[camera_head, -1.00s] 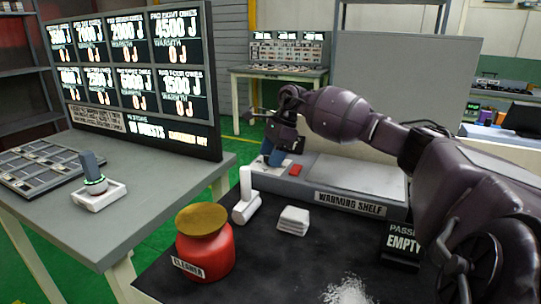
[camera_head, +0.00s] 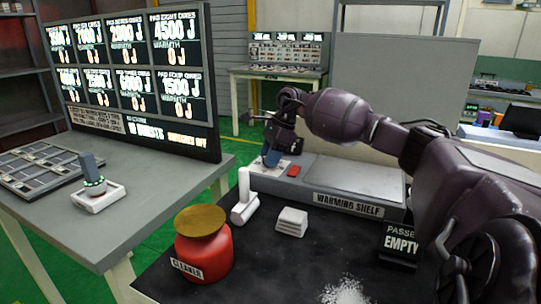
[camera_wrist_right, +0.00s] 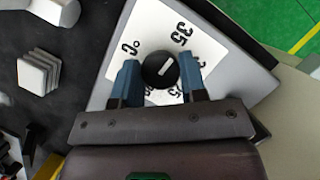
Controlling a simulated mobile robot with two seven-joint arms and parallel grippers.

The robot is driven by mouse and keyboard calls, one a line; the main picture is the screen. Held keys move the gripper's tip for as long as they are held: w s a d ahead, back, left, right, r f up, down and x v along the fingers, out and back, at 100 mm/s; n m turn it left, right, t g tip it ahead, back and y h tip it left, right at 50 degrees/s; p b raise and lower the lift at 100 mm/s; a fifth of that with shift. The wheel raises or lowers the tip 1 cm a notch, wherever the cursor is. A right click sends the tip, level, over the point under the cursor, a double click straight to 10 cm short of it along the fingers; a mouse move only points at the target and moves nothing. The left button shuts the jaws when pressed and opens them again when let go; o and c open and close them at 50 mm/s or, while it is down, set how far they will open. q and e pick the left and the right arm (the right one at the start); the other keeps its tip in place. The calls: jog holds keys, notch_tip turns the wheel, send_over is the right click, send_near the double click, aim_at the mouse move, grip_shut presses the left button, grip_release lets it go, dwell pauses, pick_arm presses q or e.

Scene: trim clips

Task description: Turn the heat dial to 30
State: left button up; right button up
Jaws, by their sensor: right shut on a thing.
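The heat dial is a round black knob (camera_wrist_right: 159,70) with a short white mark, on a white plate (camera_wrist_right: 150,28) with printed numbers. "35" reads clearly near the top of the plate; other numbers are partly covered by my fingers. The white mark slants toward the upper right in the wrist view, but I cannot tell which number it meets. My right gripper (camera_wrist_right: 160,82) has its blue fingers on both sides of the knob, shut on it. In the head view, the right gripper (camera_head: 271,158) is at the left end of the warming shelf (camera_head: 345,203). My left gripper is out of view.
A red block (camera_head: 293,170) sits beside the dial. A white cylinder piece (camera_head: 244,200), a white stack (camera_head: 292,222), and a red cleaner jar (camera_head: 203,250) stand on the dark table. A black "EMPTY" sign (camera_head: 401,244) stands at right. A display board (camera_head: 135,85) rises at left.

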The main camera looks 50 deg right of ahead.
jog(key=shift+s+r+m+t+p, duration=0.15)
jog(key=shift+m+t+p, duration=0.25)
jog(key=shift+m, duration=0.7)
jog(key=m+h, duration=0.1)
jog(key=m, duration=0.1)
jog(key=shift+m+t+p, duration=0.35)
jog(key=shift+m+t, duration=0.05)
jog(key=shift+a+m+h, duration=0.1)
jog(key=shift+m+h, duration=0.3)
jog(key=shift+m, duration=0.4)
jog(key=shift+m+h, duration=0.4)
jog(key=shift+m, duration=0.8)
jog(key=shift+m+t+h+p, duration=0.3)
jog(key=shift+m, duration=0.4)
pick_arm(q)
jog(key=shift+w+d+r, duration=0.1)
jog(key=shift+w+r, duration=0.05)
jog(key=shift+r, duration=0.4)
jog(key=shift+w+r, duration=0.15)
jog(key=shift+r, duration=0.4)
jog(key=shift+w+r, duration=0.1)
pick_arm(e)
jog(key=shift+f+m, duration=0.2)
jog(key=shift+m, duration=0.2)
